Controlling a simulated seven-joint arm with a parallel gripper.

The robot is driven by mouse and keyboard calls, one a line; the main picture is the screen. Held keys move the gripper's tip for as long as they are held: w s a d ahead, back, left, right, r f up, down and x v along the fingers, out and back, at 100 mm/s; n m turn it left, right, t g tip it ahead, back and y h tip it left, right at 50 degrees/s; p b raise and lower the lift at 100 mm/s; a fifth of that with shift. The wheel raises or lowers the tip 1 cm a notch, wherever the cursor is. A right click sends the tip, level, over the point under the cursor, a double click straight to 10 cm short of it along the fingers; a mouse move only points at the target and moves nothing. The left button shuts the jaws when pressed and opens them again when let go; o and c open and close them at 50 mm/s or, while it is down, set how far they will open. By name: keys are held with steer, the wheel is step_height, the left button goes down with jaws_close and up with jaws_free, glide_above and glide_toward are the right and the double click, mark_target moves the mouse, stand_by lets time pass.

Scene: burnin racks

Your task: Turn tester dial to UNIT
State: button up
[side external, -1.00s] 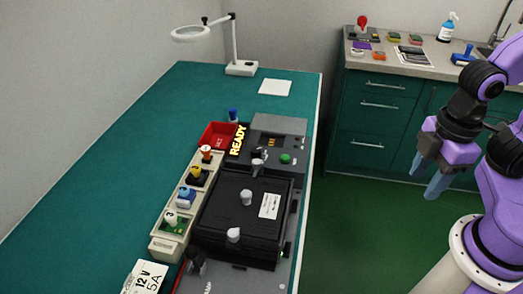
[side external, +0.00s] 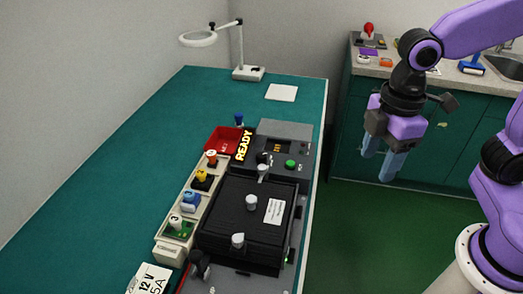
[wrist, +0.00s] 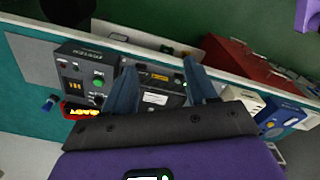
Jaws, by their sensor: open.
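The grey tester (side external: 284,131) stands at the far right part of the bench, with a small lit display and a green button (side external: 290,164). A dark dial knob (side external: 262,157) sits on its front left; its pointing direction is too small to read. The tester also shows at the left of the wrist view (wrist: 85,62). My gripper (side external: 378,167) is open and empty, in the air right of the bench edge, apart from the tester. In the wrist view its two fingers (wrist: 158,66) are spread, and the tester lies left of them.
A black lidded box (side external: 230,206) with pale knobs stands in front of the tester. A beige rack (side external: 168,250) with coloured units runs along its left. The bench's left side is clear.

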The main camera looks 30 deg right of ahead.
steer(key=w+a+r+n, duration=0.1)
steer(key=w+a, duration=0.2)
steer(key=w, duration=0.3)
steer(key=w+a+r+n, duration=0.2)
steer(key=w+a, duration=0.2)
steer(key=w, duration=0.3)
steer(key=n, duration=0.3)
glide_above(261, 155)
step_height(261, 155, down, 17)
steer(key=shift+r, duration=0.1)
jaws_close()
